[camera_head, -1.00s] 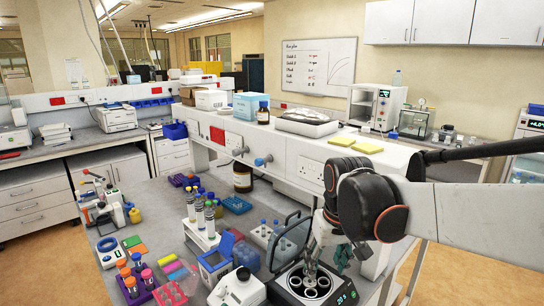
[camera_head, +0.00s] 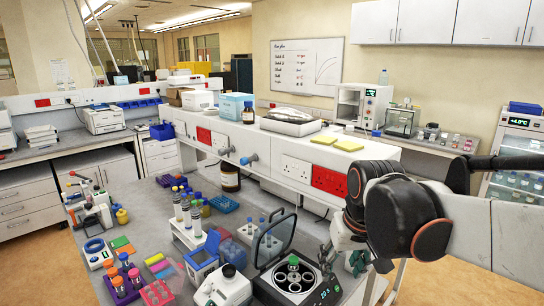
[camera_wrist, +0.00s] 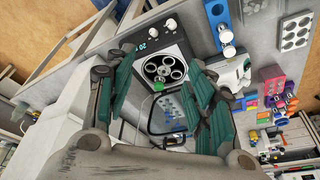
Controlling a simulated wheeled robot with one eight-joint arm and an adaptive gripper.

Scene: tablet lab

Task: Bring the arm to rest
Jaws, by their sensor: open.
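My gripper (camera_head: 340,262) is to the right of the open centrifuge (camera_head: 263,284) in the head view, partly hidden by my own arm. In the wrist view its two green-padded fingers (camera_wrist: 165,95) are spread apart with nothing held between them. The centrifuge rotor (camera_wrist: 164,69) shows between and beyond the fingers. A green-capped tube (camera_head: 293,262) stands in the rotor, its cap also visible in the wrist view (camera_wrist: 157,87). The centrifuge lid (camera_head: 276,238) is raised.
The bench below holds a tube rack (camera_head: 187,238), a blue-and-white box (camera_head: 199,268), a white device (camera_head: 222,288) and colored racks (camera_head: 122,288). A raised white shelf (camera_head: 370,155) with red and white outlets runs behind my arm. Floor shows at the lower right.

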